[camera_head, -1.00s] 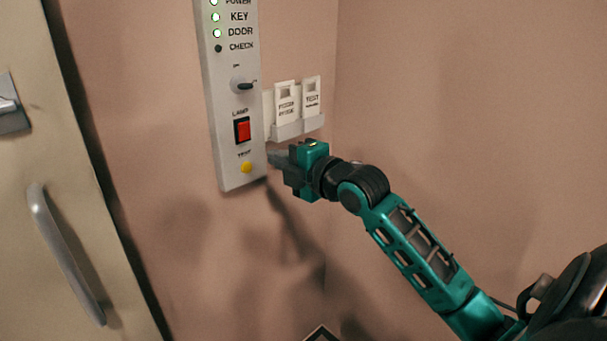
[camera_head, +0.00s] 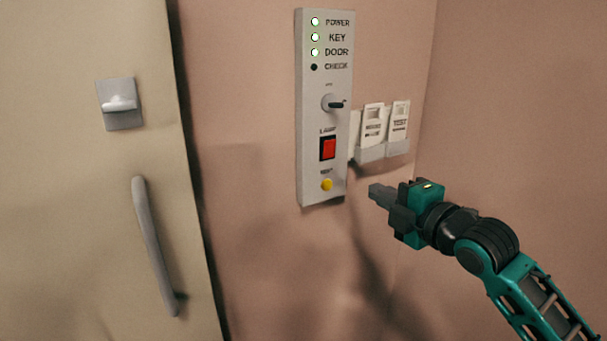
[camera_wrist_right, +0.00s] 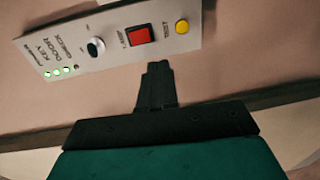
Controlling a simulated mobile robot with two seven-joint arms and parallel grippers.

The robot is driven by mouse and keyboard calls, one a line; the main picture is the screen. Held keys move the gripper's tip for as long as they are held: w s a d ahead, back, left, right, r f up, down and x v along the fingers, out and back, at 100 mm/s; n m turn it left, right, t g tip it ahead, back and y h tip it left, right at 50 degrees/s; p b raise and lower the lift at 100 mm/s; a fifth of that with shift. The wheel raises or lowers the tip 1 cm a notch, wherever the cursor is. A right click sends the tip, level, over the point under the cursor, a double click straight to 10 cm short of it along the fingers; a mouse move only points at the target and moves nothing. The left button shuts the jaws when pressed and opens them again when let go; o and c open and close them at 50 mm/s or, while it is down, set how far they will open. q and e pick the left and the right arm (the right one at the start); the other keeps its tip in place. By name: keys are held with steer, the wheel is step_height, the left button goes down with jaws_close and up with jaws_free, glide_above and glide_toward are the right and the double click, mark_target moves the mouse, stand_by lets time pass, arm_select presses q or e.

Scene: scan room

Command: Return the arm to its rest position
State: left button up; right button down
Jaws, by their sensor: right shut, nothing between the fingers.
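My right gripper (camera_head: 382,195) is shut and empty, in front of the wall to the lower right of the control panel (camera_head: 311,190). It is apart from the yellow button (camera_head: 327,185). In the right wrist view the shut fingers (camera_wrist_right: 157,85) show below the panel (camera_wrist_right: 105,50), with the red lamp switch (camera_wrist_right: 139,35) and the yellow button (camera_wrist_right: 182,27) beyond them. My left gripper is not in view.
The panel has a key knob (camera_head: 334,103), lit POWER, KEY and DOOR lights and a dark CHECK light (camera_head: 314,67). Two tags (camera_head: 398,120) sit in a white holder beside it. A door with a handle (camera_head: 154,245) and a latch plate (camera_head: 121,103) is at left.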

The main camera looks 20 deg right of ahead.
steer(key=s+a+f+m+g, duration=0.2)
steer(key=a+f+m, duration=0.15)
steer(key=f, duration=0.65)
steer(key=s+a+f+m+g, duration=0.1)
steer(key=s+a+f+m, duration=0.1)
steer(key=f+m, duration=0.5)
steer(key=s+a+f+m+g, duration=0.1)
steer(key=s+a+f+m, duration=0.2)
steer(key=s+a+f, duration=0.3)
steer(key=s+a+f+m+g, duration=0.2)
steer(key=s+a+f, duration=0.3)
steer(key=f, duration=0.6)
steer(key=shift+s+a+f+m+y, duration=0.35)
steer(key=shift+s+f+m, duration=0.1)
steer(key=shift+s, duration=0.2)
